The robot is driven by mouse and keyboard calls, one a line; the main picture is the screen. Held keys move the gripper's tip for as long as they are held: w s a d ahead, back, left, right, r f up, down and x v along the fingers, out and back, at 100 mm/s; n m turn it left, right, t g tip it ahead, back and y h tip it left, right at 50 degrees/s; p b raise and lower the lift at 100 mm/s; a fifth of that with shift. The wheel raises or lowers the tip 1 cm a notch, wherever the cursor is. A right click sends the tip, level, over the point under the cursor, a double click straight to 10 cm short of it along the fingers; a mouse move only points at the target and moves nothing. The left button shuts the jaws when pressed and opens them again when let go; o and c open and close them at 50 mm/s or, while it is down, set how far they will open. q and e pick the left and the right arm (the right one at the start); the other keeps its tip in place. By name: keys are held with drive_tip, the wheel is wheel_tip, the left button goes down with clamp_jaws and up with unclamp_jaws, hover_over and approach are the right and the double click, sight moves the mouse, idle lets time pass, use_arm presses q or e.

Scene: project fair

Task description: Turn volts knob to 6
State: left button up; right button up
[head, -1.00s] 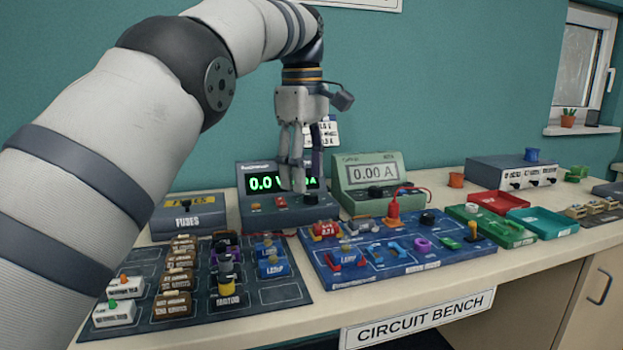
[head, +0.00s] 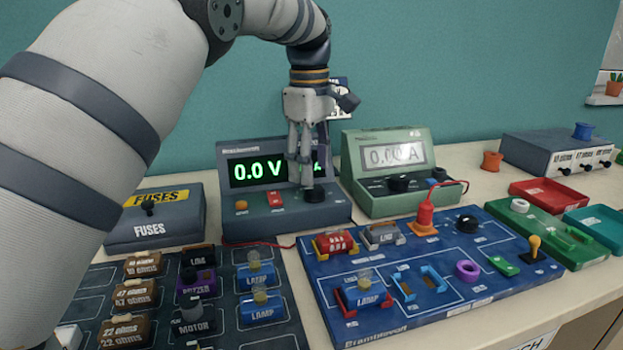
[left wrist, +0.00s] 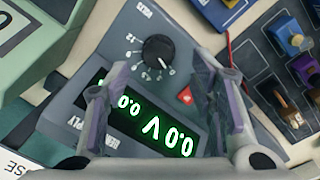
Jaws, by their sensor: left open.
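The power supply (head: 230,218) is a dark grey box with a green display reading 0.0 V. Its black volts knob (head: 314,194) is on the sloped front panel at the right; it also shows in the left wrist view (left wrist: 158,48), with a dial scale around it. My left gripper (head: 300,182) points down in front of the display, close to the knob. In the left wrist view my left gripper (left wrist: 168,85) is open, its fingers spread over the panel with nothing between them. The knob lies beyond the fingertips, apart from them. My right gripper is not in view.
A green meter (head: 385,143) reading 0.00 A stands close to the right. A fuses box (head: 155,228) stands left. A blue circuit board (head: 405,322) and a dark parts mat (head: 240,338) lie in front. A red switch (head: 275,200) sits left of the knob.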

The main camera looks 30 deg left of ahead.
sight(315, 188)
use_arm(q)
drive_tip(key=f, duration=0.4)
drive_tip(key=shift+w+f, duration=0.15)
drive_tip(key=shift+w, duration=0.05)
drive_tip(key=c, duration=1.2)
drive_tip(key=shift+m, duration=0.4)
drive_tip(key=m, duration=0.3)
drive_tip(key=shift+p, duration=0.4)
drive_tip(key=m, duration=0.5)
drive_tip(key=shift+w+m, duration=0.15)
drive_tip(key=shift+m, duration=0.15)
drive_tip(key=m, duration=0.4)
drive_tip(key=shift+h, duration=0.3)
drive_tip(key=shift+m+g, duration=0.3)
drive_tip(key=shift+m, duration=1.8)
